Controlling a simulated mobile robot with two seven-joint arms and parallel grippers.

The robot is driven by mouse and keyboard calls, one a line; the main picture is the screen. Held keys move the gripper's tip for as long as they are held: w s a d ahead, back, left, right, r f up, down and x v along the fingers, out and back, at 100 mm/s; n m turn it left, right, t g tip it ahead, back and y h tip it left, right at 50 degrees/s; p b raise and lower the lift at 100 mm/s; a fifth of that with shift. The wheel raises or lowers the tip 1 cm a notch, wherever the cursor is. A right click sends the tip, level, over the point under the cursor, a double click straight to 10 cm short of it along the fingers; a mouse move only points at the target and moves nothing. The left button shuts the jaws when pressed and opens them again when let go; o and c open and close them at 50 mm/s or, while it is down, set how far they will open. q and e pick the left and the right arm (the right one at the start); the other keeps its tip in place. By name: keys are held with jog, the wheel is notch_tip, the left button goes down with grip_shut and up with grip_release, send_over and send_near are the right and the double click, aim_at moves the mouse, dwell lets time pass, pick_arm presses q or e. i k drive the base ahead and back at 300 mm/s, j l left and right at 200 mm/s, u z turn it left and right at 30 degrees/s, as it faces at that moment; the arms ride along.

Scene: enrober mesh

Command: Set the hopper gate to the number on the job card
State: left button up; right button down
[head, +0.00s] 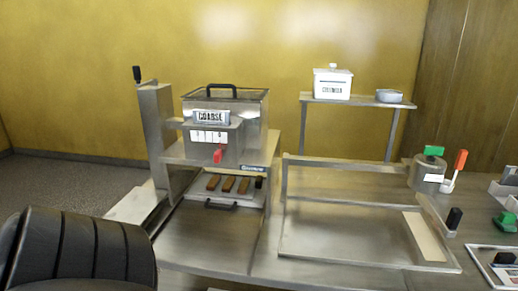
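The metal hopper (255,108) stands on the machine at the centre left, with a dark top and a black handle. A plate reading "COARSE" (211,117) is on its front. Below it is a white scale (209,137) with dark marks too small to read. A red gate lever (218,156) hangs under the scale; I cannot tell which mark it points to. No job card can be made out for sure; a white-edged card or panel (482,252) lies at the lower right, its print unreadable. Neither of my grippers is in view.
Brown bars (228,184) lie on a tray below the hopper. A black-knobbed post (153,120) stands left. A white canister (332,84) and bowl (389,96) sit on a rear shelf. A metal pot (426,178) stands right.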

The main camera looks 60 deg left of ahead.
aim_at(218, 156)
jog(key=u, duration=2.1)
jog(key=j+z, duration=0.1)
jog(key=j, duration=1.35)
